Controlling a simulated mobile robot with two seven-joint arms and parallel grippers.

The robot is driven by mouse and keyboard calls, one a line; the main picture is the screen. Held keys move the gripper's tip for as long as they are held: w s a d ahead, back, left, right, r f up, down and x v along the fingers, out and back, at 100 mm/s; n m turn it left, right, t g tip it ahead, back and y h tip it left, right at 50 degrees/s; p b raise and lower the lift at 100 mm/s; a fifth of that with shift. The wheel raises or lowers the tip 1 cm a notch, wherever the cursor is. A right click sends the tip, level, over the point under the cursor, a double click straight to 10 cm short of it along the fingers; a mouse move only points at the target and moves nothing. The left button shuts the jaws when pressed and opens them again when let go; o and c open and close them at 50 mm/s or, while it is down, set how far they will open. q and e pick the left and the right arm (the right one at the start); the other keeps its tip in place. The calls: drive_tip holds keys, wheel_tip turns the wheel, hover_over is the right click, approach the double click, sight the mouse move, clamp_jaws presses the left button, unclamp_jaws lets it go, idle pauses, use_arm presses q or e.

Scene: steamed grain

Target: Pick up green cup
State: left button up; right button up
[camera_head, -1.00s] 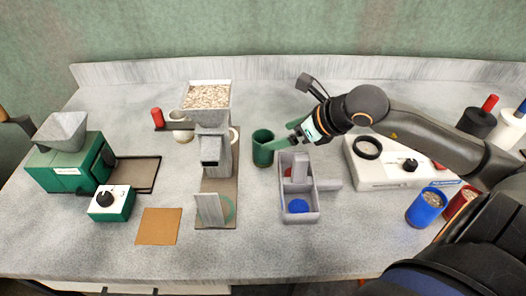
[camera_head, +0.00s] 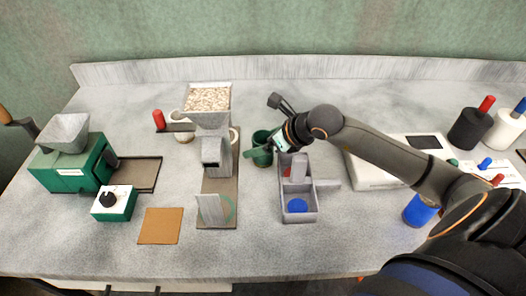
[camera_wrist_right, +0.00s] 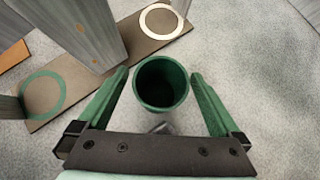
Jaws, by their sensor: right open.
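The green cup (camera_head: 262,157) stands upright on the counter, just right of the grey grain hopper stand. My right gripper (camera_head: 267,146) is at the cup, partly covering it from the right. In the right wrist view the cup (camera_wrist_right: 161,84) shows its open, empty-looking mouth. There my right gripper (camera_wrist_right: 159,76) is open, with one green finger on each side of the cup and a small gap on both sides.
The grey hopper stand (camera_head: 213,160) is close on the cup's left. A grey divided tray (camera_head: 299,213) is close on its right. A white device (camera_head: 376,174) and a blue cup (camera_head: 420,212) stand further right. The counter in front is mostly clear.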

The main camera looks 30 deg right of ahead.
drive_tip(key=c, duration=1.4)
drive_tip(key=shift+r, duration=0.1)
